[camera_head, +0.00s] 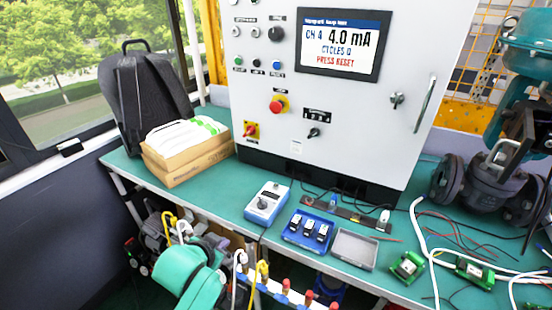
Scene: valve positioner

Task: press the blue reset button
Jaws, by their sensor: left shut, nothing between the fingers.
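The blue reset button (277,65) is at the right end of a row of three small buttons on the front of the grey control cabinet (350,115). It sits just left of the screen (340,42), which reads "CH 4", "4.0 mA", "CYCLES 0" and "PRESS RESET". Nothing covers the button. My left gripper (134,254) appears low at the left, below the bench edge and far from the button. It is shut and empty; its fingertips are small and hard to make out. My right gripper does not show.
A red emergency stop (278,104) and a red-and-yellow switch (250,130) are below the button. A cardboard box (188,158), a blue calibrator (267,203) and a blue tray (291,239) stand on the green bench (225,195). A heavy valve (495,175) stands at right.

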